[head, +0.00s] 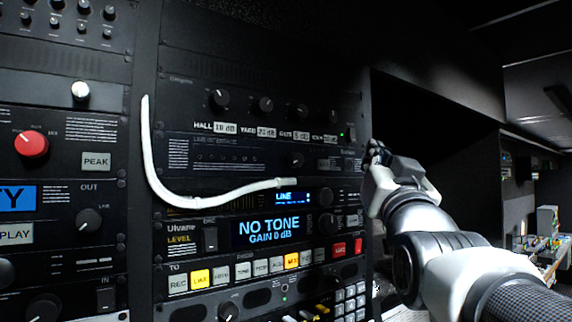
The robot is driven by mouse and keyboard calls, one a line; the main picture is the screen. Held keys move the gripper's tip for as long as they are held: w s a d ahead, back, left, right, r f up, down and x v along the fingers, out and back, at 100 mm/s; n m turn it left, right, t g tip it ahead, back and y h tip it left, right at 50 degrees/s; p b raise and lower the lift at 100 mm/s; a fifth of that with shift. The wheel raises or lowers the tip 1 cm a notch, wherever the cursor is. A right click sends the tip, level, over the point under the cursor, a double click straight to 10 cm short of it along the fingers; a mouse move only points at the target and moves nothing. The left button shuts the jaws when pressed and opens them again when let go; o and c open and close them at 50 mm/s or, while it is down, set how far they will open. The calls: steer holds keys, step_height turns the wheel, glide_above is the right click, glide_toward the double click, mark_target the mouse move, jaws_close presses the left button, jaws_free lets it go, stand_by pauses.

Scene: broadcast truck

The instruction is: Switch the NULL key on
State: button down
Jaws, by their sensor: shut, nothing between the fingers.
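A row of square keys (238,270) runs under the blue "NO TONE, GAIN 0 dB" display (268,230) on the rack. Two keys glow yellow, one at the left (201,278) and one farther right (291,261). The others are mostly pale, with two red ones (339,249) at the right end. Most key labels are too small to read, so I cannot tell which is the NULL key. My gripper (374,148) is shut and empty at the rack's right edge, above and right of the key row. It appears apart from the keys.
A white cable (190,196) hangs in a curve across the upper panels and ends near the small "LINE" display (291,197). Knobs (324,222) stick out above the keys. A number pad (350,300) is below. Dark open space lies right of the rack.

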mark_target(324, 165)
steer(key=shift+w+a+p, duration=0.75)
steer(key=shift+w+a, duration=0.1)
steer(key=shift+w, duration=0.4)
steer(key=shift+w+a+p, duration=0.8)
steer(key=shift+w, duration=0.45)
steer(key=shift+w+a+p, duration=0.75)
steer(key=shift+w+a, duration=0.1)
steer(key=shift+w, duration=0.4)
steer(key=shift+w+a, duration=0.2)
steer(key=shift+w, duration=0.15)
steer(key=shift+w+a, duration=0.2)
steer(key=shift+w, duration=0.05)
steer(key=shift+s+d+b, duration=0.45)
steer(key=shift+s+b, duration=0.2)
steer(key=shift+b, duration=0.25)
